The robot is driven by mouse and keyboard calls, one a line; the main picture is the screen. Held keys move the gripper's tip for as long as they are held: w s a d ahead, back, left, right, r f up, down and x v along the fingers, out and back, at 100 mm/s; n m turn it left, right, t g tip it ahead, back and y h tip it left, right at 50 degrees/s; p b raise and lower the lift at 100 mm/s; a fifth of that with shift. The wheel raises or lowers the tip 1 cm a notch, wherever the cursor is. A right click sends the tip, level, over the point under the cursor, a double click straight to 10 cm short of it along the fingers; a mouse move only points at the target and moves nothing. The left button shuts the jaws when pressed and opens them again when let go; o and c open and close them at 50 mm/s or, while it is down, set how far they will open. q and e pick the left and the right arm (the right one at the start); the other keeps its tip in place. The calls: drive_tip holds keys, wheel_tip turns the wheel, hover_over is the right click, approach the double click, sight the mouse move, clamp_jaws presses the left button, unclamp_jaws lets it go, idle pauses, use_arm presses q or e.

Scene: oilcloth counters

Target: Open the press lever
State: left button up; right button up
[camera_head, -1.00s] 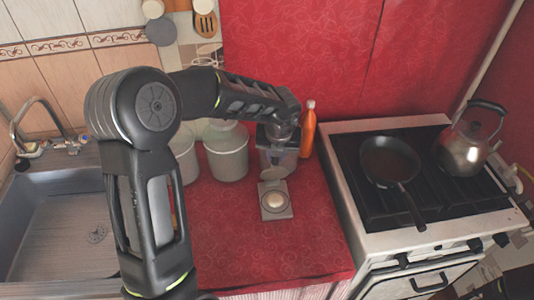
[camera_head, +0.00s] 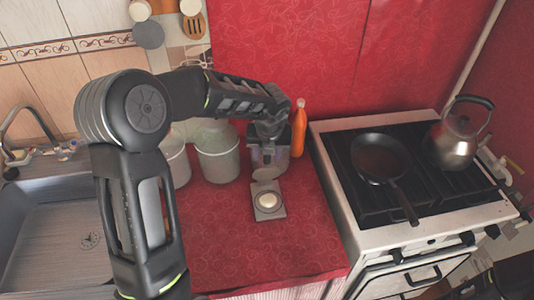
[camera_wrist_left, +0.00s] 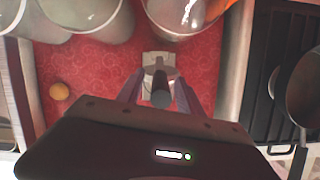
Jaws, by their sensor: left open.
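The press (camera_head: 269,203) is a small grey device with a round pale disc, standing on the red counter. In the left wrist view, the press (camera_wrist_left: 158,62) shows pale, with a dark round-ended bar, apparently its lever (camera_wrist_left: 161,92), pointing towards the camera. My left gripper (camera_head: 269,158) is above and behind the press in the head view. In the left wrist view, its open fingers (camera_wrist_left: 159,95) lie on either side of the bar. I cannot tell whether they touch it. The arm hides part of the counter. My right gripper is not in view.
Pale canisters (camera_head: 217,157) stand left of the gripper, and an orange bottle (camera_head: 298,135) stands behind it. The stove (camera_head: 400,225), with a pan (camera_head: 380,158) and kettle (camera_head: 455,140), is on the right. The sink (camera_head: 50,235) is left. The counter front is clear.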

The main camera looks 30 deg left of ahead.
use_arm(q)
drive_tip(key=shift+r, duration=0.15)
drive_tip(key=b+v, duration=0.1)
drive_tip(key=v, duration=0.6)
drive_tip(key=shift+r, duration=0.25)
drive_tip(key=shift+s, duration=0.1)
